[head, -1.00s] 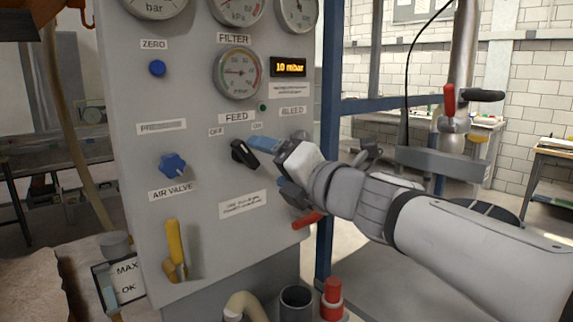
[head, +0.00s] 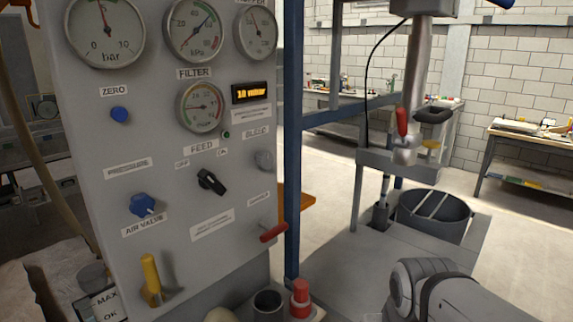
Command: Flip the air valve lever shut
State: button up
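The air valve lever (head: 151,274) is a yellow handle low on the left of the grey control panel (head: 235,232). It stands roughly upright, below the AIR VALVE label (head: 142,229). A grey metal piece sits just right of its lower end. My gripper is not in view. Only a grey joint and link of my arm show at the bottom right, well apart from the lever.
Above the lever are a blue knob (head: 142,205) and a black FEED knob (head: 210,182). A red handle (head: 273,233) sticks out at the panel's right edge. A dark cup (head: 267,303) and a red cylinder (head: 300,299) stand below. Floor shows at right.

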aim_at(148, 260)
jog(key=u, duration=1.55)
